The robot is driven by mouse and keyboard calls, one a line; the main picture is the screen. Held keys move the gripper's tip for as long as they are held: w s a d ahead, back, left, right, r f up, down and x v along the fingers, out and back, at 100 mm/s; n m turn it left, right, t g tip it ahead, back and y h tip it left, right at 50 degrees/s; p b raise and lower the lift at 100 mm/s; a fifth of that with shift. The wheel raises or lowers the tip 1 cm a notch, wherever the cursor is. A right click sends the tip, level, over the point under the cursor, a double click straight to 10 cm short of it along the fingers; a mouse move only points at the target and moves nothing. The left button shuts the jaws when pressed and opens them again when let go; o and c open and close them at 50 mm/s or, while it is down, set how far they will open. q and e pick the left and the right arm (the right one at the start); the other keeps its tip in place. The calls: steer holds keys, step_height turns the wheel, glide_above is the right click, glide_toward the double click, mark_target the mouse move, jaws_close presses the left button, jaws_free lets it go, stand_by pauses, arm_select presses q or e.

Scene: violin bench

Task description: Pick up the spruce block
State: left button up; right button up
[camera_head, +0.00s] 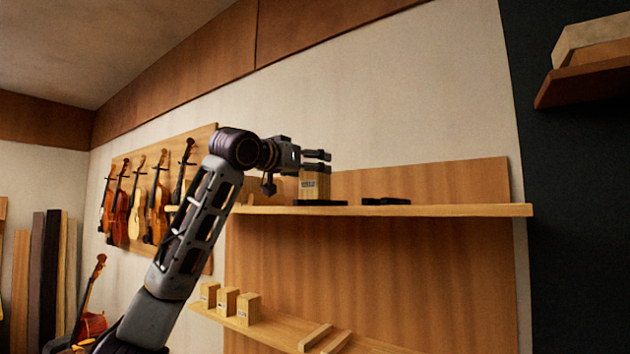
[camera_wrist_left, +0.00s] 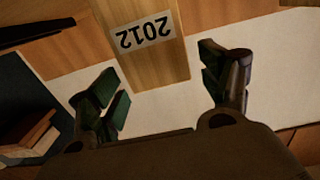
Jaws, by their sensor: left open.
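A pale wooden block (camera_head: 316,187) with a small label stands upright on a dark flat base on the upper shelf. In the left wrist view the block (camera_wrist_left: 155,66) carries a label reading "2012", seen upside down. My left gripper (camera_head: 317,160) is at the top of the block in the head view. In the left wrist view its fingers (camera_wrist_left: 162,84) are open, one on each side of the block's near end, with gaps visible. I cannot tell how deep the block is between them. My right gripper is not in view.
The upper shelf (camera_head: 460,210) also holds a dark flat base (camera_head: 385,201) on the right. Several labelled blocks (camera_head: 227,301) and two wooden strips (camera_head: 325,338) sit on the lower shelf (camera_head: 280,332). Violins (camera_head: 158,205) hang on the left wall. The upper shelf's right end is clear.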

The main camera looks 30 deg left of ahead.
arm_select(q)
steer(key=shift+w+d+p, duration=0.15)
steer(key=shift+w+p, duration=0.35)
steer(key=shift+w, duration=0.95)
steer(key=shift+r, duration=0.1)
steer(key=c, duration=1.2)
steer(key=shift+s+r, duration=0.1)
steer(key=shift+r, duration=4.9)
